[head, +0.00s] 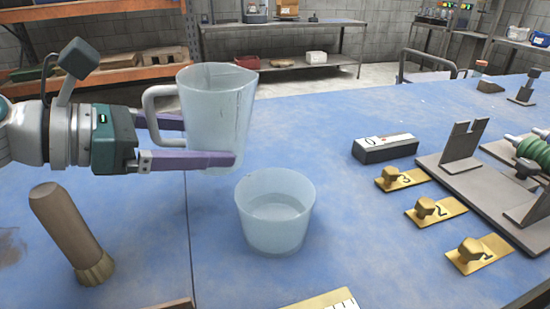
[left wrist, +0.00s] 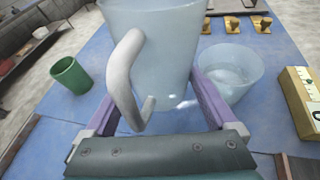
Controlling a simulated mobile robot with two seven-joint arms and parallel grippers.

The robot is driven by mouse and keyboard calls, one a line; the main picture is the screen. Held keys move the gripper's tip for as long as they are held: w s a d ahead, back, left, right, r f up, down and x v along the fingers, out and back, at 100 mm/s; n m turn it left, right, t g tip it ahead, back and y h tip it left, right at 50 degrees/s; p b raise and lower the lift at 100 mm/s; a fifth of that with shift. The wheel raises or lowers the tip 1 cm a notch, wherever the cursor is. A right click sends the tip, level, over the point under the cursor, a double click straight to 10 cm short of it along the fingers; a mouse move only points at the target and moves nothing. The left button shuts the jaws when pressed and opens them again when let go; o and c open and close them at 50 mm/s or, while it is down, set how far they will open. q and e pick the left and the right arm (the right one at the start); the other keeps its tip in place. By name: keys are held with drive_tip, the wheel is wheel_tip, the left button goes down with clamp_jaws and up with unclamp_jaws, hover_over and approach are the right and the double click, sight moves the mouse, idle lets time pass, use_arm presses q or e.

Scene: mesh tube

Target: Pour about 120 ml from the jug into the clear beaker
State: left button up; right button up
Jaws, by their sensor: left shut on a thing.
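The jug (head: 220,110) is clear and bluish with a pale handle on its left side. My left gripper (head: 200,155) has its purple fingers on either side of the jug's lower body and is shut on it. The jug is upright and appears raised above the table. In the left wrist view the jug (left wrist: 165,50) fills the upper middle, its handle towards my gripper (left wrist: 165,105). The clear beaker (head: 275,218) stands on the blue table below and to the right of the jug. It also shows in the left wrist view (left wrist: 228,72). Liquid seems to lie inside the beaker.
A wooden-handled brush (head: 70,232) stands at the front left. A dark block (head: 385,149) and brass numbered plates (head: 427,210) lie right of the beaker. A grey metal fixture (head: 470,165) is farther right. A green cup (left wrist: 71,75) stands left in the wrist view.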

use_arm(q)
drive_tip(key=shift+d+f+n+g+h, duration=0.1)
drive_tip(key=shift+f+n+g+h, duration=0.2)
drive_tip(key=shift+n+h, duration=0.15)
drive_tip(key=shift+r, duration=0.15)
idle(1.1)
